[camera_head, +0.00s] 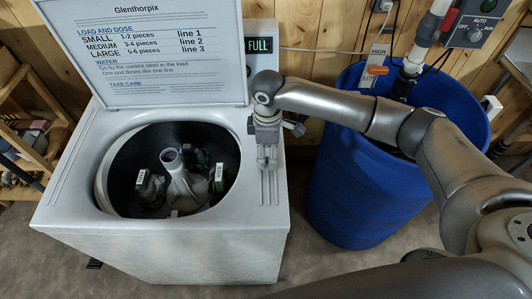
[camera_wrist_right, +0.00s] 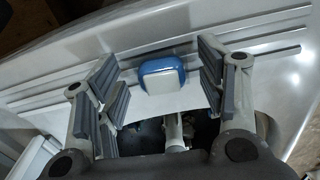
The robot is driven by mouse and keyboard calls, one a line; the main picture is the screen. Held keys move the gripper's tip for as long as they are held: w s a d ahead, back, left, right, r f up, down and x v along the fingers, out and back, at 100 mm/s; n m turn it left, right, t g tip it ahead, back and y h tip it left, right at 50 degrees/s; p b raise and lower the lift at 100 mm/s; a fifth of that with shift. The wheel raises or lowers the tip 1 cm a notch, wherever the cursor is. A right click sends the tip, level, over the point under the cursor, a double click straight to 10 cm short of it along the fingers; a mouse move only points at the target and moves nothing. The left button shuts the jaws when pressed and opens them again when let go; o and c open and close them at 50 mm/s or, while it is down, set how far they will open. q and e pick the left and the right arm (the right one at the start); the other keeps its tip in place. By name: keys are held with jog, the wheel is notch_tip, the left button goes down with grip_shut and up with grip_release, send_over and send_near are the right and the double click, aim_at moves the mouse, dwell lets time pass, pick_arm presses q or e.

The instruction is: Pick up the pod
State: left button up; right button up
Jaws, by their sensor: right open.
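The pod (camera_wrist_right: 160,75), a small rounded block with a pale face and blue edges, lies on the white ribbed top of the washer (camera_head: 262,219). In the right wrist view it sits between the two spread finger pads of my right gripper (camera_wrist_right: 157,92), with a gap on each side. In the head view my right gripper (camera_head: 267,158) points down over the washer's right-hand top. The pod cannot be made out there, as the gripper covers that spot. My left gripper is in neither view.
The washer's raised lid (camera_head: 150,45) carries printed instructions. Its round tub opening, left of my gripper, holds a grey agitator (camera_head: 182,185) and several items with white labels. A blue barrel (camera_head: 350,190) stands right, under my arm. A wooden shelf (camera_head: 40,140) stands left.

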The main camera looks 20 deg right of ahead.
jog(key=c, duration=0.9)
jog(key=shift+r, duration=0.1)
jog(key=shift+c, duration=0.2)
